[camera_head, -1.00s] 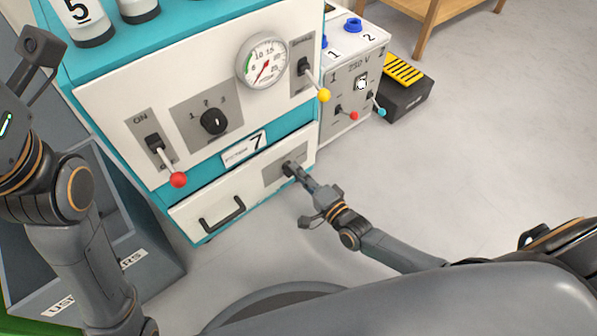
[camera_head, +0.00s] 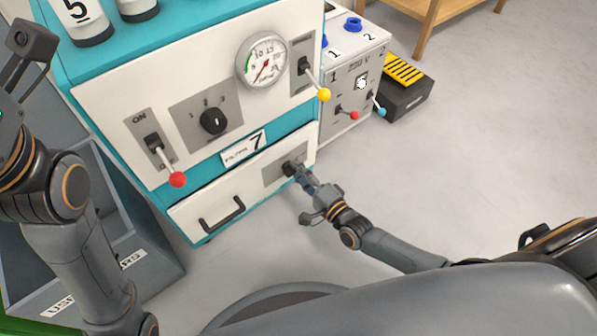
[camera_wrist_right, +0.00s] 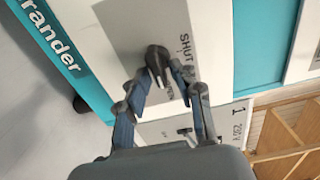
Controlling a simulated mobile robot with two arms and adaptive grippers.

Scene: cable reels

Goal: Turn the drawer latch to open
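The drawer (camera_head: 245,189) is the white front at the bottom of the teal cabinet, with a black handle (camera_head: 222,214) at its left; it looks closed. The black drawer latch (camera_head: 288,168) sits on a grey plate at the drawer's right. In the right wrist view the latch (camera_wrist_right: 157,62) lies between the fingertips of my right gripper (camera_wrist_right: 160,84), beside the word SHUT. The fingers are spread, with gaps showing beside the knob. In the head view this gripper (camera_head: 300,173) is at the latch. My left arm shows at the left edge; its fingers are not visible.
Above the drawer are a red-tipped lever (camera_head: 177,179), a black dial (camera_head: 213,121), a gauge (camera_head: 262,60) and a yellow-tipped lever (camera_head: 323,95). A grey bin (camera_head: 100,262) stands at the left. A 250 V box (camera_head: 345,85) stands at the right. Floor at the right is open.

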